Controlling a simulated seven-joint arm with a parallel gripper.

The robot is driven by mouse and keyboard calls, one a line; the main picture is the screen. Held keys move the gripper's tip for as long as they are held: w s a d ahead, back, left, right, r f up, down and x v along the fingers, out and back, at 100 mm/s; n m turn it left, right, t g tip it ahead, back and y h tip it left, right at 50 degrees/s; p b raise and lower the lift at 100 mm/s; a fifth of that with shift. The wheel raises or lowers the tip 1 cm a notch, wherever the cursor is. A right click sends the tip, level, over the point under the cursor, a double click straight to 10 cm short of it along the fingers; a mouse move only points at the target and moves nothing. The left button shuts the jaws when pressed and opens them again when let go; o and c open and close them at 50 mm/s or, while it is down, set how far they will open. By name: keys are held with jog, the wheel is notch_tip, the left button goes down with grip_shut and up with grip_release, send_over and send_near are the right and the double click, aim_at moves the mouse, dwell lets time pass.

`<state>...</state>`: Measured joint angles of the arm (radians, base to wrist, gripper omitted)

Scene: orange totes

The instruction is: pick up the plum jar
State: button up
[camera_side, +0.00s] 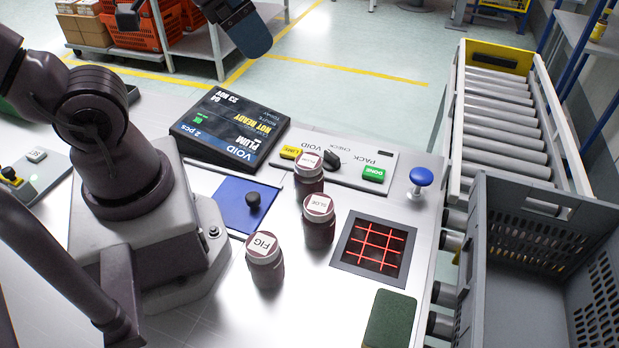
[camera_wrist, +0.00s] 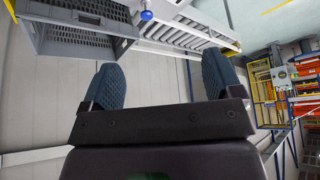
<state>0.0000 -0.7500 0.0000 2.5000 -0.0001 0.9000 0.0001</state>
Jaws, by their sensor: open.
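Three dark jars with pale lids stand upright on the grey worktop. The rear jar (camera_side: 308,174), the plum jar, has a small lid label that seems to read PLUM. The SLOE jar (camera_side: 318,224) stands just in front of it, and the FIG jar (camera_side: 265,262) is nearer and to the left. My gripper (camera_side: 247,32) is high at the top of the side view, well above and behind the jars; one blue finger shows there. In the wrist view my gripper (camera_wrist: 162,80) has both blue fingers wide apart with nothing between them. No jar shows in that view.
A tilted display (camera_side: 229,129) and a button panel (camera_side: 338,160) stand behind the jars. A blue plate with a black knob (camera_side: 253,199) lies left. A red-lined grid (camera_side: 374,247) and a blue mushroom button (camera_side: 421,177) are right. A grey crate (camera_side: 490,235) sits on the roller conveyor (camera_side: 500,120).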

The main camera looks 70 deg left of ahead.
jog(key=n+g+y, duration=0.5)
jog(key=n+g, duration=0.1)
jog(key=n, duration=1.2)
send_near(309, 161)
jog(key=shift+h, duration=0.3)
jog(key=x, duration=1)
jog(key=shift+a, duration=0.35)
